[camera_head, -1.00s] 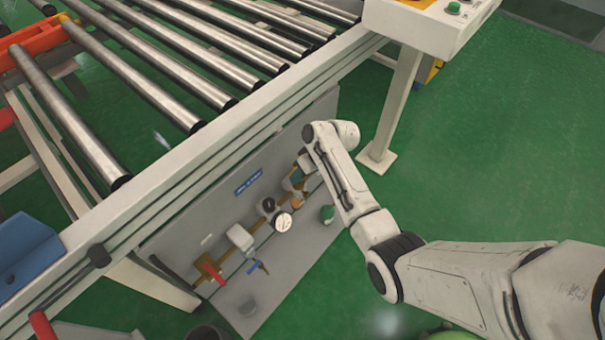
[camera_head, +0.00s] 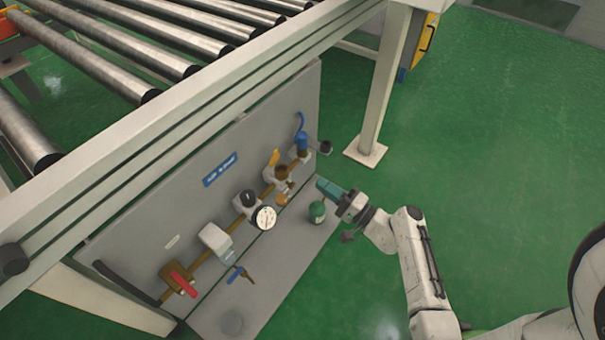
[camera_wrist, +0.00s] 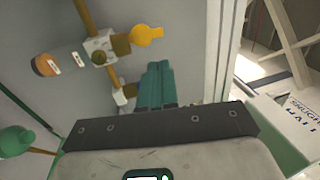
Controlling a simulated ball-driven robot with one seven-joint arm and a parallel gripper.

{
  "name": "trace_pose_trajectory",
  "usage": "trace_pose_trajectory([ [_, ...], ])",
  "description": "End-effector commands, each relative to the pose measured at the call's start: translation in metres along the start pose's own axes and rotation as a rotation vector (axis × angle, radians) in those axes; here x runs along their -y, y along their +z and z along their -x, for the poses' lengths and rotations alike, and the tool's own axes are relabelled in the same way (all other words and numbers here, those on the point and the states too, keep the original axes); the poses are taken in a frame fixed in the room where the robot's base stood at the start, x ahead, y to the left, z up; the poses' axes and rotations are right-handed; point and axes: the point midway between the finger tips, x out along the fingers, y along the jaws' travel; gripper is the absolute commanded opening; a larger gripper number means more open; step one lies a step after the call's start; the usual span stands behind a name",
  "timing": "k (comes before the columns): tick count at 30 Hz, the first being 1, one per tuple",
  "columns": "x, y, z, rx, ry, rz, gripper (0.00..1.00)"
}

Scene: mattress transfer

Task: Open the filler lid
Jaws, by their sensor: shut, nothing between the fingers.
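A small yellow tab (camera_head: 274,157), which looks like the filler lid, stands out from a brown cap on a fitting on the grey pipe panel. In the wrist view the yellow tab (camera_wrist: 147,34) sits beside the brown cap (camera_wrist: 121,44) on a white block. I cannot tell whether the lid is fully closed. My gripper (camera_head: 324,186) is shut and empty, to the right of and below the tab in the head view. In the wrist view the teal fingers (camera_wrist: 156,72) are together, apart from the tab and below it in the picture.
A green bottle (camera_head: 317,211) stands on the panel's base by my gripper. A round gauge (camera_head: 264,218), a red lever (camera_head: 184,285) and a blue-topped fitting (camera_head: 303,142) are along the pipe. A conveyor with metal rollers (camera_head: 130,45) stands above. The green floor (camera_head: 490,170) is free at right.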

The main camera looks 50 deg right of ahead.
Motion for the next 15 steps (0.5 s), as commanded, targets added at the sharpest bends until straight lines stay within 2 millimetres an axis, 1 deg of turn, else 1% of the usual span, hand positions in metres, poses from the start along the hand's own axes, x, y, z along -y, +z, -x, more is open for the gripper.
trace_pose_trajectory([
  [5, 0.000, 0.001, -0.028, 0.006, -0.002, 0.001, 0.00],
  [15, 0.000, 0.002, -0.095, 0.008, -0.001, 0.003, 0.00],
])
